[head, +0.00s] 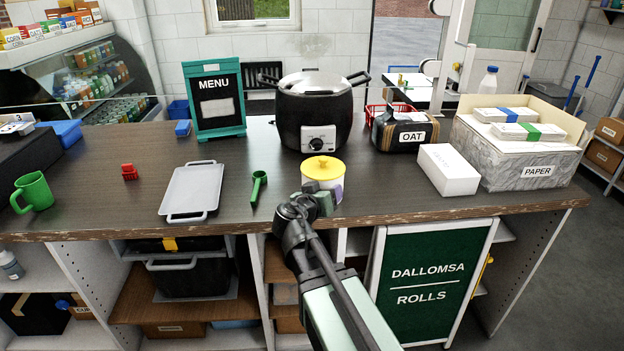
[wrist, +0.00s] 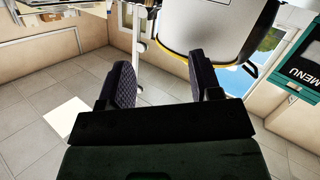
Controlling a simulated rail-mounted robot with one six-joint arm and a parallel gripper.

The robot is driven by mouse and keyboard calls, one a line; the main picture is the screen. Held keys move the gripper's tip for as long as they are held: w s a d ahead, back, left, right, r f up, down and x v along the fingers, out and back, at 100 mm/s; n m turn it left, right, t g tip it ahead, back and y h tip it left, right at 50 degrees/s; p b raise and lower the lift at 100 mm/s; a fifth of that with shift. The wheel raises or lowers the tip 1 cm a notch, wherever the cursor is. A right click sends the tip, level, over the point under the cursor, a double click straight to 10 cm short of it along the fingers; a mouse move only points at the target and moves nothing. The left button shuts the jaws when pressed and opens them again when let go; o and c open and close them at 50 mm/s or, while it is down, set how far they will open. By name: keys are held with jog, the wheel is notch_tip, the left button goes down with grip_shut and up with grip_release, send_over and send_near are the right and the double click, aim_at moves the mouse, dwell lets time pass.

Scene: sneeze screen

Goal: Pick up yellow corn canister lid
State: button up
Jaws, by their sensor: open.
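The yellow lid (head: 322,167) with its small knob sits on top of a white canister (head: 337,182) near the front edge of the counter, right of centre. The canister's front is partly hidden by my gripper. My gripper (head: 318,191) is in front of the canister, below the lid's height in the head view. In the wrist view my gripper (wrist: 162,68) is open, with nothing seen between its dark fingers. A pale rounded body with a yellow edge (wrist: 230,61) shows beyond the right finger; I cannot tell for sure what it is.
A black cooker (head: 314,112) stands behind the canister. A green scoop (head: 258,186) and grey tray (head: 192,190) lie to the left. A white box (head: 447,169), the OAT pack (head: 404,132) and the PAPER box (head: 520,160) stand to the right. A menu board (head: 215,98) stands at the back left.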

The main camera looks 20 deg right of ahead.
aim_at(322, 160)
jog(key=w+a+r+t, duration=0.1)
jog(key=r+t, duration=0.1)
jog(key=w+a+r+t, duration=0.1)
jog(key=w+t, duration=0.1)
jog(key=shift+a+r+m+y, duration=0.2)
jog(key=shift+r+m+y, duration=0.1)
jog(key=shift+r+m, duration=0.1)
jog(key=shift+w+a+m, duration=0.1)
jog(key=shift+m, duration=0.2)
jog(key=x, duration=1.1)
jog(key=shift+f, duration=0.2)
jog(key=c, duration=1)
notch_tip(322, 160, up, 20)
jog(key=p, duration=1.9)
jog(key=shift+p, duration=0.4)
